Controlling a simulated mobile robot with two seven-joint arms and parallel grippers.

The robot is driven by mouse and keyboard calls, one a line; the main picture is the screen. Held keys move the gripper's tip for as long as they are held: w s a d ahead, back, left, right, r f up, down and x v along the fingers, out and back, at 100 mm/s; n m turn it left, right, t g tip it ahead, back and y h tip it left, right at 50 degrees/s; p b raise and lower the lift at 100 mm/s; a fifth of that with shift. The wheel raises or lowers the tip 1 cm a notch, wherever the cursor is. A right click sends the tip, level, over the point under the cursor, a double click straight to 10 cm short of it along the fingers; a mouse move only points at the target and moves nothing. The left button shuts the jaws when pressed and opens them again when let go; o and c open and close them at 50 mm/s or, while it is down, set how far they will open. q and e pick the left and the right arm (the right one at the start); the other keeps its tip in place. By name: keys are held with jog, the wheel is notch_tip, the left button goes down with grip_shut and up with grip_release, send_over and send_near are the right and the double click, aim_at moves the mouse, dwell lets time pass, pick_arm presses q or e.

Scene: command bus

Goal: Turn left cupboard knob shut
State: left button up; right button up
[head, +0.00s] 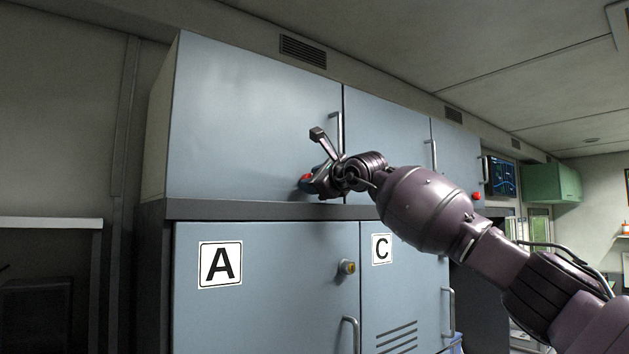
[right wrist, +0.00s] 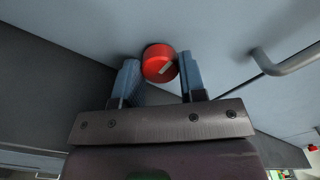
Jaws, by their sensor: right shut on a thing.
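The red knob (head: 304,178) is low on the upper left cupboard door (head: 255,115), near its lower right corner. My left gripper is not in view.
A bar handle (head: 339,132) is on the same door, close to my right gripper; it also shows in the right wrist view (right wrist: 288,62). A second red knob (head: 476,196) is farther right. Below are lower doors marked A (head: 220,263) and C (head: 382,249), with a yellow knob (head: 348,267).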

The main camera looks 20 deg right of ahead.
jog(key=o, duration=0.9)
jog(key=shift+s+d+b, duration=0.15)
jog(key=shift+s+b, duration=0.2)
jog(key=shift+s, duration=0.1)
jog(key=b+v, duration=0.3)
jog(key=v, duration=0.7)
